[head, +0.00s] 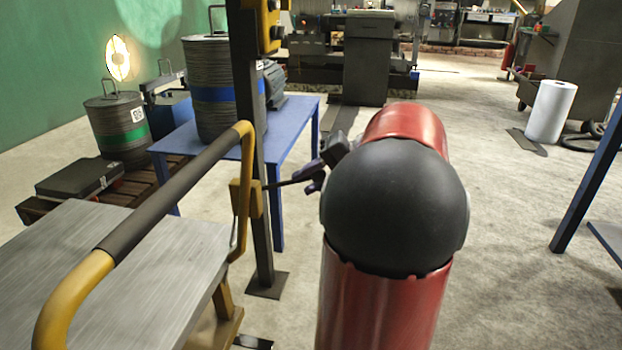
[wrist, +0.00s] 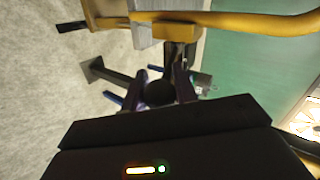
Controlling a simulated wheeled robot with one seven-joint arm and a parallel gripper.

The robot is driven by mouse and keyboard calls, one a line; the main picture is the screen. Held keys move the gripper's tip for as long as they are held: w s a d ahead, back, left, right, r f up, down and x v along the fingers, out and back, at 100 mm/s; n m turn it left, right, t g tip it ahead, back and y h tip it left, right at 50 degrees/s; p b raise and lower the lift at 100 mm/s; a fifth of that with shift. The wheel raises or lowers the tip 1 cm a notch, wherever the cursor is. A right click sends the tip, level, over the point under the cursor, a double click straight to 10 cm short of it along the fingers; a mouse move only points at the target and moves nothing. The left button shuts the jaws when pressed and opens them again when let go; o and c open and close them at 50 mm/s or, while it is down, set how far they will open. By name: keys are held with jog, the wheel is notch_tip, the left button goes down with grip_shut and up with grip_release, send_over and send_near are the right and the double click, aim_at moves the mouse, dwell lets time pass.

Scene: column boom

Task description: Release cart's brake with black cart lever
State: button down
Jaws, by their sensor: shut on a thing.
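The cart (head: 120,270) has a grey top and a yellow handle with a dark sleeve, at the left of the head view. The black cart lever (head: 286,182) sticks out to the right from a yellow bracket (head: 247,199) on the cart's handle side. My gripper (head: 314,178) is at the lever's outer end, partly hidden by my red and black arm. In the wrist view my gripper's dark fingers (wrist: 160,88) are shut on the lever's round black knob (wrist: 159,94). The bracket also shows in the wrist view (wrist: 175,32).
A dark upright post (head: 260,150) with a yellow box stands close behind the bracket. A blue table (head: 292,118) with a cable drum stands beyond it. Open floor (head: 510,180) lies to the right, with a white roll (head: 550,112) farther back.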

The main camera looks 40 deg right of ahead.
jog(key=c, duration=1.1)
grip_release()
jog(key=p+v, duration=0.1)
jog(key=v, duration=0.6)
jog(key=shift+s+d+r+p, duration=0.2)
jog(key=shift+p, duration=0.1)
